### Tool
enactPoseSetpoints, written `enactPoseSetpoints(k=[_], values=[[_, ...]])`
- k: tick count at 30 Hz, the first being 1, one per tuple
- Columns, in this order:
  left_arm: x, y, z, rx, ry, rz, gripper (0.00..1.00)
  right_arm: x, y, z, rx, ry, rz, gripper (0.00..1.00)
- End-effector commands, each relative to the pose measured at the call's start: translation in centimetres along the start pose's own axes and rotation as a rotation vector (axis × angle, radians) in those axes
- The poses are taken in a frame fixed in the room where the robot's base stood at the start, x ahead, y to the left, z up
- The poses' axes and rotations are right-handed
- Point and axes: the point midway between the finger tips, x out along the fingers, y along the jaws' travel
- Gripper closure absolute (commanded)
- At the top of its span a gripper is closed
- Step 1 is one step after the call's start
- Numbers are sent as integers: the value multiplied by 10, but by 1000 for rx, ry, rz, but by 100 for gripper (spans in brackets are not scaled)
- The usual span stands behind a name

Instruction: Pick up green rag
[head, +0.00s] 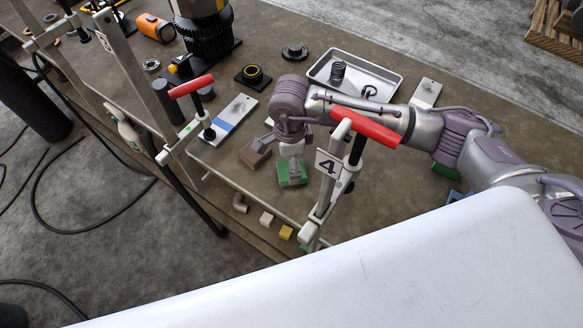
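A small green rag (285,181) lies on the brown workbench, just left of the clamp post marked 4. My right arm comes in from the right and bends down over it. My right gripper (295,164) points down with its tips at the rag, covering part of it. I cannot tell whether the fingers touch the rag or are closed on it. My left gripper is not in view.
Clamps with red handles (368,126) (191,86) stand along the bench's near edge. A brown block (255,153) lies left of the rag. A metal tray (392,88) with a spring sits behind my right arm. Small pale and yellow blocks (286,232) lie near the edge.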

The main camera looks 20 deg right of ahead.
Motion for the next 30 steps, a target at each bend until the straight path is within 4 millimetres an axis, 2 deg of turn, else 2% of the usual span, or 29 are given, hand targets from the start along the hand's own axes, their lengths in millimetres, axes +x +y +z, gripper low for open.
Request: enactPoseSetpoints(k=[1, 3, 9, 16, 27, 30], values=[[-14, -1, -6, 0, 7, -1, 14, 2, 2, -2, 2, 3, 8, 8], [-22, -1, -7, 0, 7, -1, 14, 12, 2, -4, 2, 3, 7, 8], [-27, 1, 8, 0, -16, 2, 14, 36, 0, -3, -1, 0, 3, 8], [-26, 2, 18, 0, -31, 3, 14, 38, 0, -3, -1, 0, 1, 8], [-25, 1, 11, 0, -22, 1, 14, 38, 0, -3, 0, 0, 1, 69], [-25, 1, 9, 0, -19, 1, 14, 38, 0, -3, 0, 0, 1, 70]])
